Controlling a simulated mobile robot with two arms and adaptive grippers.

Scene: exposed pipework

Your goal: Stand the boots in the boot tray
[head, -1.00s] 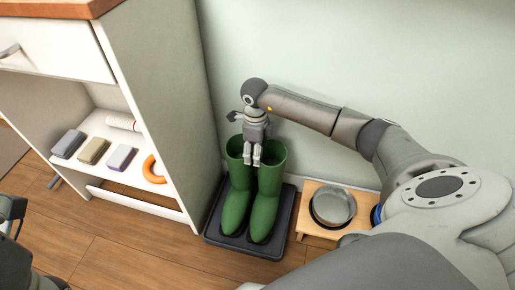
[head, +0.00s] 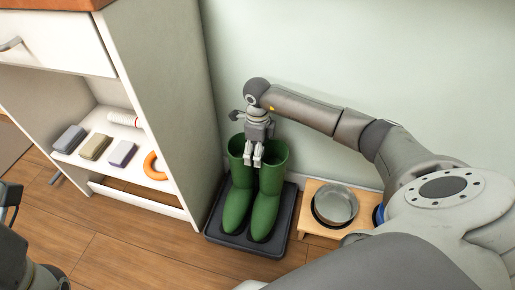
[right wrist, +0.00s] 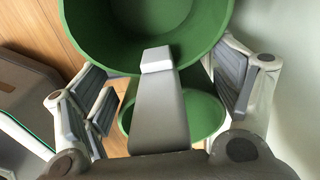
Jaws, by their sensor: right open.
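Two tall green rubber boots, the left one (head: 238,200) and the right one (head: 267,205), stand upright side by side in the dark boot tray (head: 286,222), toes toward me. My right gripper (head: 254,163) is open at the boots' tops, near where their shafts meet. In the right wrist view its spread fingers (right wrist: 165,98) lie either side of the boots, with one round boot opening (right wrist: 95,38) at the top and the other (right wrist: 205,112) below. Nothing is visibly gripped. Part of my left gripper (head: 9,197) shows at the left edge; its fingertips are unclear.
A white shelf unit (head: 168,90) stands close left of the tray, holding several small blocks and an orange ring (head: 154,166). A low wooden stand (head: 314,226) with a metal bowl (head: 336,204) is close on the right. The wall is behind. Wooden floor (head: 150,250) is clear in front.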

